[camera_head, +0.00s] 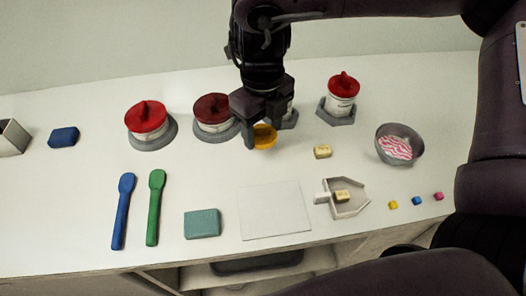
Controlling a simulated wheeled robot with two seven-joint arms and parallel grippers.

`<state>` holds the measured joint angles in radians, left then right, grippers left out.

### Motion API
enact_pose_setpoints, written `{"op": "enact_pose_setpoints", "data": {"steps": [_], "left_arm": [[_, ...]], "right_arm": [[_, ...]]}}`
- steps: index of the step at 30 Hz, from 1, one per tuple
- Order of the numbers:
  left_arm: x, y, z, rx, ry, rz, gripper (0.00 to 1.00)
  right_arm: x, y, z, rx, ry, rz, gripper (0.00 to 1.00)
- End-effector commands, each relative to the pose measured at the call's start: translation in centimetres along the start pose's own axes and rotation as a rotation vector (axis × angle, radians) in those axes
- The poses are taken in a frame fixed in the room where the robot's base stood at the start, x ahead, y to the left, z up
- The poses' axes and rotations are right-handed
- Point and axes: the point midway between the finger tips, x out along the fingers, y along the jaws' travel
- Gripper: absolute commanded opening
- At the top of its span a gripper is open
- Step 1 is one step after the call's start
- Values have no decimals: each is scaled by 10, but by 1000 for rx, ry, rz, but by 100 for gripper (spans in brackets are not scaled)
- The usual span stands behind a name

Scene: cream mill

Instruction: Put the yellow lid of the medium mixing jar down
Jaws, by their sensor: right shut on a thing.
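My right gripper (264,128) reaches down over the middle of the table and is shut on the yellow lid (265,138). The lid is tilted, and its upper part is hidden by the fingers. I cannot tell whether it touches the table. Just right of the gripper, a jar (291,108) on a grey base (288,122) is mostly hidden behind it; I cannot tell whether this is the medium mixing jar. My left gripper is not in view.
A butter-coloured block (322,151), a bowl (399,145), a white sheet (273,211) and a small tray (353,210) lie right and in front. Clear table lies left of the sheet, above the teal block (202,223).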

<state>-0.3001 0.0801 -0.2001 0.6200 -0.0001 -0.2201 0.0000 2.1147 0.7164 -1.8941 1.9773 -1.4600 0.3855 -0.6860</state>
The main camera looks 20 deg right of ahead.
Motion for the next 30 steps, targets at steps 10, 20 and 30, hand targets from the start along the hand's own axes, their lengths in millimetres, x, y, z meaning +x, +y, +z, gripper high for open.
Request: {"op": "enact_pose_setpoints", "data": {"steps": [10,20,30], "left_arm": [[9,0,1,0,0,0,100],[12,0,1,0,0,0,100],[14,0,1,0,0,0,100]], "right_arm": [[44,0,-1,0,3,2,35],[67,0,0,0,-2,-1,35],[70,0,0,0,-1,0,64]]}}
